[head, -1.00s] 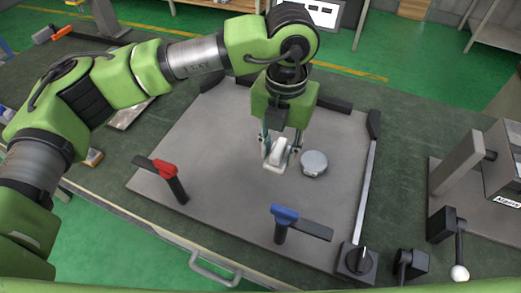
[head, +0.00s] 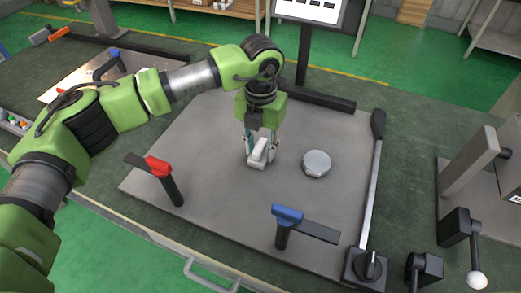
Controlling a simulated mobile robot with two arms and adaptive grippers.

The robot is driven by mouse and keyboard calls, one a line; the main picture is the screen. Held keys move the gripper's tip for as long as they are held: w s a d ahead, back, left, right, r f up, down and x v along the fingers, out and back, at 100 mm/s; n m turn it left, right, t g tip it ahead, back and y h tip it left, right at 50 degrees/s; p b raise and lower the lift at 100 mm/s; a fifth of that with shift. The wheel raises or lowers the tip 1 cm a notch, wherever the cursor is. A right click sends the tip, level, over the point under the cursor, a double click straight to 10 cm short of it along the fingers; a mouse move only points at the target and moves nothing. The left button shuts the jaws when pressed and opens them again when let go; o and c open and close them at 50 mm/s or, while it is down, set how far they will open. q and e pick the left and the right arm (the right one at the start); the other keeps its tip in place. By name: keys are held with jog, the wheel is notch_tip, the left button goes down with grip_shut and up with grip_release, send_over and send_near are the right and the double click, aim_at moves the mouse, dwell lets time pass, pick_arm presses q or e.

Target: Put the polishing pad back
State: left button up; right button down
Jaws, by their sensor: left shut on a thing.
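My left gripper (head: 261,142) points down over the grey metal plate (head: 215,205) and is shut on a small white-grey block (head: 258,155). The block looks like the polishing pad, though the fingers partly cover it. It is at or just above the plate; I cannot tell if it touches. A round grey disc (head: 317,163) lies on the plate to the right of the gripper, apart from the block. My right gripper is not in view.
A red-handled clamp (head: 160,168) and a blue-handled clamp (head: 288,215) stand at the plate's front. A monitor post (head: 304,60) rises behind. Machine parts (head: 470,170) stand at right.

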aim_at(261, 145)
pick_arm(q)
jog(key=shift+r, duration=0.1)
jog(key=shift+f, duration=0.25)
jog(key=o, duration=1)
jog(key=shift+r, duration=0.15)
jog(key=shift+r, duration=0.55)
notch_tip(261, 145, up, 11)
jog(key=shift+r+b, duration=0.1)
jog(key=shift+b, duration=0.7)
